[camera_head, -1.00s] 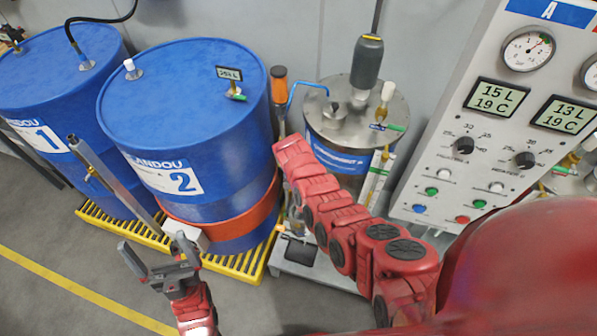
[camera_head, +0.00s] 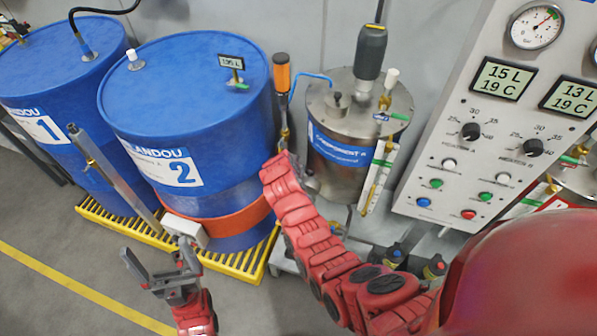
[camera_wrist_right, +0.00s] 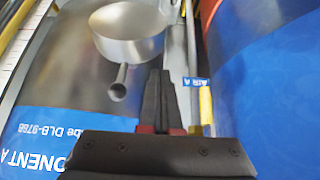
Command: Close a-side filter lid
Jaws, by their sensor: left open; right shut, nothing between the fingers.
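The Component A tank (camera_head: 345,130) is a steel cylinder with a blue label, right of drum 2. Its blue label also shows upside down in the right wrist view (camera_wrist_right: 60,138). There, a round steel cup-like part with a short stub (camera_wrist_right: 128,48) is just beyond and left of my right gripper (camera_wrist_right: 161,75). I cannot tell whether this part is the A-side filter or its lid. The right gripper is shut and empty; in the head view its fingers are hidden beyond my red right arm. My left gripper (camera_head: 158,260) is open and empty, low in front of drum 2.
Blue drum 2 (camera_head: 190,85) and drum 1 (camera_head: 55,65) stand on a yellow grate (camera_head: 115,222). The control panel (camera_head: 420,165) is at right. An orange-handled tool (camera_head: 282,75) stands between drum 2 and the tank. Floor is clear at lower left.

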